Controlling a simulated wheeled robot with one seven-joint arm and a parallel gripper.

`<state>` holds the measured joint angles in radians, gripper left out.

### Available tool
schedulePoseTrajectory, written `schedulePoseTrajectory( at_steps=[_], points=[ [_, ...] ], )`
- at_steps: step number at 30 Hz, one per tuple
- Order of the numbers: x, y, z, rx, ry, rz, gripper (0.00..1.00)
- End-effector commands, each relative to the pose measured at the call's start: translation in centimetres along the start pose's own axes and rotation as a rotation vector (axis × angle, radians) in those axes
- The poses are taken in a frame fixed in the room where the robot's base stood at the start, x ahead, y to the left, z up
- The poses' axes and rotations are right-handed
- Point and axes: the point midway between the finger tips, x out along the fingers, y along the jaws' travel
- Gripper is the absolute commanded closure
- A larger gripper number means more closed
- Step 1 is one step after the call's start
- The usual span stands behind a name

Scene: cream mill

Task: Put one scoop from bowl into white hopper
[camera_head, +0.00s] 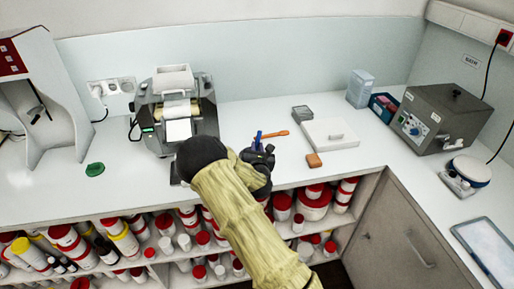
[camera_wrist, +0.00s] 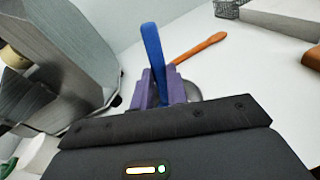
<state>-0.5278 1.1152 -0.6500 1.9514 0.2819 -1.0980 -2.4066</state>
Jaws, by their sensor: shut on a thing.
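My gripper (camera_head: 259,158) is low over the counter, to the right of the mill, with its purple fingers (camera_wrist: 163,88) shut on a blue handle (camera_wrist: 152,55). The handle stands up between the fingers; it also shows in the head view (camera_head: 258,138). What is at its lower end is hidden by the gripper. A grey rounded edge (camera_wrist: 191,91) shows just beyond the fingers; I cannot tell whether it is the bowl or part of the scoop. The white hopper (camera_head: 173,77) sits on top of the grey mill (camera_head: 205,103), behind and left of my gripper.
An orange spatula (camera_head: 275,133) lies close behind the gripper. A white lidded box (camera_head: 329,136) and a brown block (camera_head: 314,160) lie to the right. A grey oven (camera_head: 445,117) stands at far right. Shelves of jars are below the front edge. The counter left of the mill is mostly clear.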

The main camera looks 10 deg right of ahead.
Motion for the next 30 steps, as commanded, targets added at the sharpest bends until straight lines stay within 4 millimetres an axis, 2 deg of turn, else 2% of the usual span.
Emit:
schedulePoseTrajectory(
  at_steps=[14, 30],
  points=[
    [0.0, -0.1, -0.4, 0.000, 0.002, 0.000, 1.00],
    [-0.3, 0.6, 2.5, 0.000, 0.000, 0.000, 1.00]
  ],
)
